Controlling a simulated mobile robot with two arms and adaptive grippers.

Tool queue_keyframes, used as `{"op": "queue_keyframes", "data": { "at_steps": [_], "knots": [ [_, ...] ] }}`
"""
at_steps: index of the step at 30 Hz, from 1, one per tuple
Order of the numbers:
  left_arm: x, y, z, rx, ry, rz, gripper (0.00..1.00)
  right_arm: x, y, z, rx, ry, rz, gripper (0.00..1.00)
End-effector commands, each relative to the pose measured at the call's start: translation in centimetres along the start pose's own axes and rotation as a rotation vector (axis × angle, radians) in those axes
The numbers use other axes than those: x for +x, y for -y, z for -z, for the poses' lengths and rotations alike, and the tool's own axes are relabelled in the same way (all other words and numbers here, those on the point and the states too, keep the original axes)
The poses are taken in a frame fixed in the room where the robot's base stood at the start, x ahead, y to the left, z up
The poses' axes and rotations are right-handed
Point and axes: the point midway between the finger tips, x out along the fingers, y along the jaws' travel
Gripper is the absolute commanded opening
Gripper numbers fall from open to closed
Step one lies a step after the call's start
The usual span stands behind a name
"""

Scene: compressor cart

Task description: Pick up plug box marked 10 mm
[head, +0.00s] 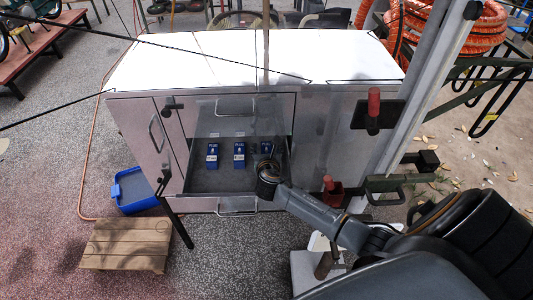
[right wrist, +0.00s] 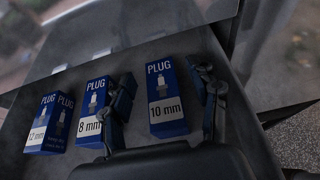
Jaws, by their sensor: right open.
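The plug box marked 10 mm (right wrist: 166,98) is blue with a white label band. It lies in the open drawer (head: 225,182), the rightmost of the boxes there. In the head view it shows only in part (head: 265,149), behind my right gripper (head: 267,163). In the right wrist view the two fingers of this gripper (right wrist: 163,82) are apart, one on each side of the 10 mm box. I cannot tell whether they touch it. My left gripper is not in view.
A box marked 8 mm (right wrist: 91,112) lies just left of the left finger, and a 12 mm box (right wrist: 43,122) lies farther left. The drawer walls surround them. The white cart top (head: 220,60) is above. A blue bin (head: 135,188) and a wooden step (head: 126,243) stand at left.

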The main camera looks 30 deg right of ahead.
Motion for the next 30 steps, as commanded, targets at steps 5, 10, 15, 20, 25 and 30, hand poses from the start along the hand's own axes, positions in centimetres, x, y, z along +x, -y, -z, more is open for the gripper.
{"op": "queue_keyframes", "data": {
  "at_steps": [5,10,15,20,25,30],
  "knots": [
    [0.0,-0.1,-0.3,-0.001,0.005,-0.001,0.40,1.6,0.0,-0.1,0.001,0.001,0.001,0.60],
    [0.0,-0.1,-0.7,-0.001,0.011,-0.002,0.40,1.7,0.0,-0.1,0.001,0.001,0.000,0.60],
    [0.0,-0.2,-1.2,-0.001,0.018,-0.002,0.40,1.7,0.0,0.0,0.001,0.001,0.000,0.40],
    [0.0,-0.1,-1.3,0.000,0.021,-0.001,0.40,1.7,0.0,0.0,0.001,0.001,0.000,0.07],
    [0.0,0.0,-1.3,0.000,0.021,0.000,0.40,1.7,0.0,0.0,0.001,0.001,0.000,0.01],
    [0.0,0.1,-1.3,0.000,0.021,0.001,0.40,1.5,-0.3,-0.2,0.001,0.002,-0.001,0.01]
  ]
}}
